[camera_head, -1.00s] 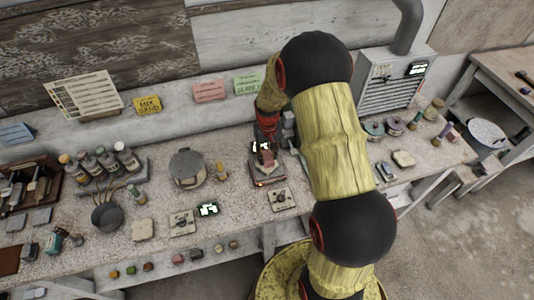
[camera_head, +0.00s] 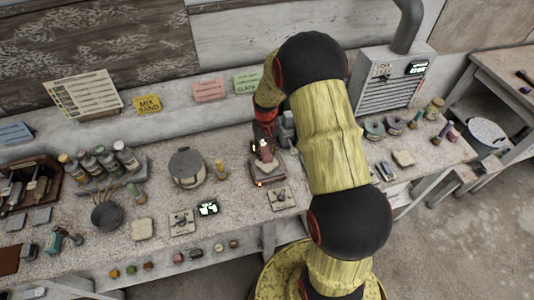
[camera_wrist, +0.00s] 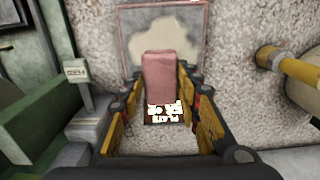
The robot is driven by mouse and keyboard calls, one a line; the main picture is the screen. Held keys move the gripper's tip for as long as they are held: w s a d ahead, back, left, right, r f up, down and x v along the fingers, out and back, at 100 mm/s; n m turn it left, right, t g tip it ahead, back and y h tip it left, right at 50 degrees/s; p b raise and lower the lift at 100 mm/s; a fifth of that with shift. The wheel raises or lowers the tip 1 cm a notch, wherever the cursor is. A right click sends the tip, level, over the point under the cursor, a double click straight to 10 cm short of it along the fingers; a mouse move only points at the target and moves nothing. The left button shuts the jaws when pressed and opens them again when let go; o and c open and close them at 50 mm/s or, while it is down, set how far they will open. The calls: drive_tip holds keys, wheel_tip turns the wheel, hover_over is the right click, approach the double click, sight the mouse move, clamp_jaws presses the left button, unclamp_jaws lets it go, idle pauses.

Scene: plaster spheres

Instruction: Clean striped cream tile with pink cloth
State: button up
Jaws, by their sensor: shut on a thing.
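My gripper (camera_wrist: 160,105) is shut on the pink cloth (camera_wrist: 160,75), a folded block between its yellow fingers. In the head view, the cloth (camera_head: 267,151) is over the back part of a small dark-edged platform, below my arm. An irregular cream piece (camera_wrist: 150,38) lies on the pink-rimmed platform (camera_wrist: 203,15) just beyond the cloth. I see no clear stripes on it. The cloth overlaps its near edge in the wrist view; I cannot tell whether they touch. A plain cream tile (camera_head: 143,229) lies at the front left of the bench, and another (camera_head: 403,158) at the right.
A lit display (camera_wrist: 165,112) shows below the cloth. A yellow-capped bottle (camera_head: 220,169) and a round grey lidded pot (camera_head: 187,167) stand left of the platform. A switch box (camera_head: 281,199) is in front. A grey vented unit (camera_head: 395,82) stands behind right.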

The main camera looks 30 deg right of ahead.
drive_tip(key=shift+w+d, duration=0.2)
drive_tip(key=shift+w, duration=0.5)
drive_tip(key=shift+s, duration=0.15)
drive_tip(key=shift+s+a, duration=0.3)
drive_tip(key=shift+s, duration=0.7)
drive_tip(key=shift+s+a, duration=0.3)
drive_tip(key=shift+s, duration=0.65)
drive_tip(key=shift+w+d, duration=0.2)
drive_tip(key=shift+w, duration=0.5)
drive_tip(key=shift+w+d, duration=0.2)
drive_tip(key=shift+w, duration=0.5)
drive_tip(key=shift+w+d, duration=0.2)
drive_tip(key=shift+w, duration=0.5)
drive_tip(key=shift+r, duration=0.1)
drive_tip(key=shift+s+a+r+p, duration=0.15)
drive_tip(key=shift+s+r+p, duration=0.25)
drive_tip(key=shift+s, duration=0.15)
drive_tip(key=shift+s+a+r+p, duration=0.15)
drive_tip(key=shift+s+r+p, duration=0.2)
drive_tip(key=shift+s, duration=0.15)
